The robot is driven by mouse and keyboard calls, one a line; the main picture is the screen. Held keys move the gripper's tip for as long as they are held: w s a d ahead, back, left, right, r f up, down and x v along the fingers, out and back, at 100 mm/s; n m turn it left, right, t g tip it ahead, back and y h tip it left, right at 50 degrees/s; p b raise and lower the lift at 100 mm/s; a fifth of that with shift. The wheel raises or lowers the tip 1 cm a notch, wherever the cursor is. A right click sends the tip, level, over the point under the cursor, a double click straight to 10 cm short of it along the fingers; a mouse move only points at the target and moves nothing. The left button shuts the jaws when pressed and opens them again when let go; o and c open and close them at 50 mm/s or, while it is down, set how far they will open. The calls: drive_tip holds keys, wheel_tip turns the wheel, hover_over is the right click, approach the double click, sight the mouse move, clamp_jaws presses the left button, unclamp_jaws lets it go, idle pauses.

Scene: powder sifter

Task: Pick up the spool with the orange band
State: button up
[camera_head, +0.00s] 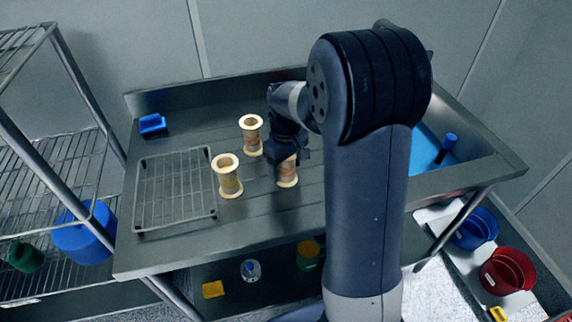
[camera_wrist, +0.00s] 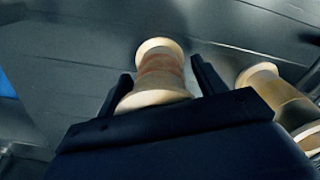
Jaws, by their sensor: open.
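The spool with the orange band (camera_head: 287,172) stands upright on the metal table, partly hidden behind my gripper in the head view. In the wrist view, this pale spool with an orange-brown band (camera_wrist: 161,64) sits between my two fingers. My gripper (camera_wrist: 165,78) is open, with one finger on each side of the spool and a gap visible. In the head view my gripper (camera_head: 287,153) is low over the spool. Whether a finger touches it, I cannot tell.
Two other spools with tan bands, a front one (camera_head: 228,177) and a back one (camera_head: 251,136), stand to the left. One tan spool (camera_wrist: 284,98) is close beside my right finger in the wrist view. A wire rack (camera_head: 148,205) lies further left. A blue sink (camera_head: 425,150) is right.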

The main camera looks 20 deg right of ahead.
drive_tip(key=shift+c, duration=0.3)
drive_tip(key=c, duration=0.9)
drive_tip(key=shift+r, duration=0.1)
drive_tip(key=shift+c, duration=0.2)
